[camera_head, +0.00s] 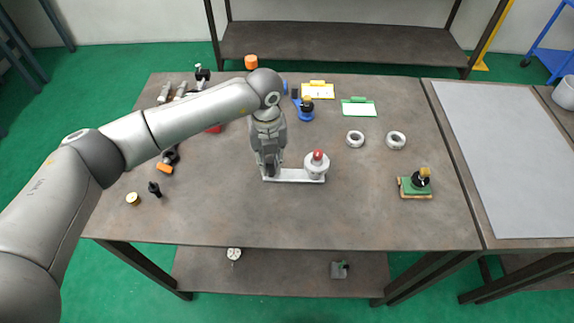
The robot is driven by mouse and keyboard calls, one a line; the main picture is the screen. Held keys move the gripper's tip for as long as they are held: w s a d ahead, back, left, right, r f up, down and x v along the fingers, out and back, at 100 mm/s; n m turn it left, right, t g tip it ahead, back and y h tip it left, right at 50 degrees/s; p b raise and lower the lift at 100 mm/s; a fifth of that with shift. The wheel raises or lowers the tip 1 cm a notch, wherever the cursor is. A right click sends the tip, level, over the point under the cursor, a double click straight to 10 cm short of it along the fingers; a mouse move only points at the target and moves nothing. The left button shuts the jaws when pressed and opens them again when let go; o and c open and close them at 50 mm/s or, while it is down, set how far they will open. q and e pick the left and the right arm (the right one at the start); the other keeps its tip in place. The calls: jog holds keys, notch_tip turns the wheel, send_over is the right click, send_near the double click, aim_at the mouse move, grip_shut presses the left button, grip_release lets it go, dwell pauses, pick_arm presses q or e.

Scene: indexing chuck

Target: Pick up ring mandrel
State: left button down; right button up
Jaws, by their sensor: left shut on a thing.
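My left gripper (269,166) points down over the middle of the table, at the left end of a pale flat plate (290,175). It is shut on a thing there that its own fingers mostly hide. I cannot tell for sure whether this is the ring mandrel. At the plate's right end stands a round pale body (315,170) with a red knob (317,155) on top, apart from the fingers. I cannot make out a gap between the plate and the table. My right gripper is not in view.
Two pale rings (355,138) (396,140) lie right of the plate. A green-based fixture (415,188) stands farther right, and a blue stand (306,114) behind. Dark tools (171,157) lie left, partly behind my arm. The table's front middle (300,220) is clear.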

pick_arm(q)
jog(key=shift+r, duration=0.1)
jog(key=shift+r+b, duration=0.7)
jog(key=shift+r, duration=0.1)
jog(key=s+d+r+b, duration=0.1)
jog(key=s+r+b, duration=0.4)
jog(key=s+r, duration=0.6)
jog(key=s, duration=0.3)
jog(key=shift+d+r, duration=0.15)
jog(key=shift+d, duration=0.1)
jog(key=shift+w+b, duration=0.15)
jog(key=shift+b, duration=0.2)
